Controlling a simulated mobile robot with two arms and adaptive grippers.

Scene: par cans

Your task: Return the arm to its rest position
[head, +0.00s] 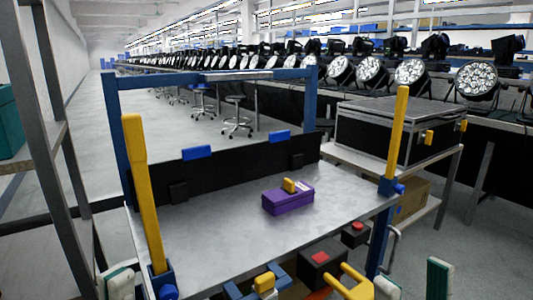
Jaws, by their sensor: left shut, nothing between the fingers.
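My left gripper (117,278) shows at the bottom left edge, white with dark green pads. Its fingers are together and hold nothing. My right gripper (412,282) shows at the bottom right edge, with its two white and green fingers apart and nothing seen between them. Both grippers are low, in front of the metal table (225,235), and most of both arms is out of view. A purple box (288,202) with a yellow grip on its lid sits on the table, apart from both grippers.
Yellow posts (145,190) and (397,135) rise at the table's sides. Black boxes with red tops (322,262) and a yellow handle (350,285) lie near the front. A grey shelf rack (55,110) stands left; a black case (385,125) stands right. The tabletop's left half is clear.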

